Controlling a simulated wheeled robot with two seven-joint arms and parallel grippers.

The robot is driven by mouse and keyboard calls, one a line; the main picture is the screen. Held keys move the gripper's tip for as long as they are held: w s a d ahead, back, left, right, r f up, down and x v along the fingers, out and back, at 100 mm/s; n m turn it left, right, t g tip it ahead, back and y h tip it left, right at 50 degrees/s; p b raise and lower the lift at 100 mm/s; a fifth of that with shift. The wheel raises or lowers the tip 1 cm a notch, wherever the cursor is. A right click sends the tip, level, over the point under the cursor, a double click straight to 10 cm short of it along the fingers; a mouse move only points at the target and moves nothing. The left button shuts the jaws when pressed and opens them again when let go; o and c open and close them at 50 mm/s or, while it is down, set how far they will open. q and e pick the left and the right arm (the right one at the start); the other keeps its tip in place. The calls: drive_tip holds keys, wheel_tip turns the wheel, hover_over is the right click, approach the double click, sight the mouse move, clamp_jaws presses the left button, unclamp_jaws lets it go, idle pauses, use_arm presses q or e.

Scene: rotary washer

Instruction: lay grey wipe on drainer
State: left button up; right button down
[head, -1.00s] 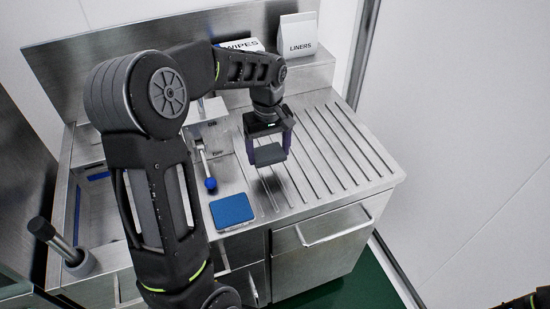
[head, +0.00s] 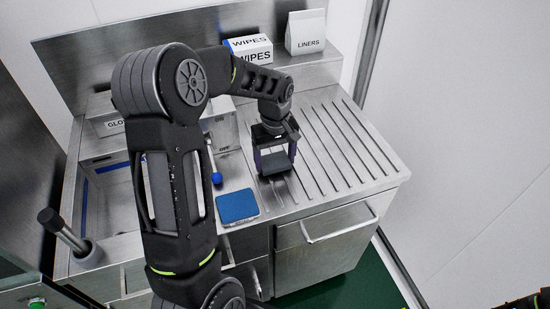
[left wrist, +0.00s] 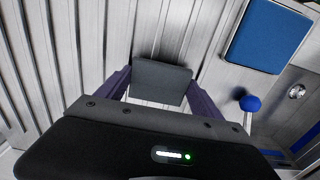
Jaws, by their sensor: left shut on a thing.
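The grey wipe (head: 276,163) is a small dark grey folded square. My left gripper (head: 275,167) is shut on it and holds it flat over the left part of the ribbed steel drainer (head: 335,150). The shadow is close under the wipe; I cannot tell whether it touches the ribs. In the left wrist view the wipe (left wrist: 160,82) sits between the two fingers of the left gripper (left wrist: 160,90), with drainer ribs around it.
A blue pad (head: 237,206) lies left of the drainer near the front edge. A blue-knobbed lever (head: 216,179) stands behind it. A wipes box (head: 252,50) and a liners bag (head: 306,32) stand on the back ledge. The drainer's right side is clear.

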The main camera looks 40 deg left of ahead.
sight(275, 162)
use_arm(q)
drive_tip(key=shift+f, duration=0.2)
drive_tip(key=o, duration=1.2)
drive_tip(key=shift+r, duration=0.15)
wheel_tip(275, 162, up, 12)
drive_tip(key=b, duration=0.1)
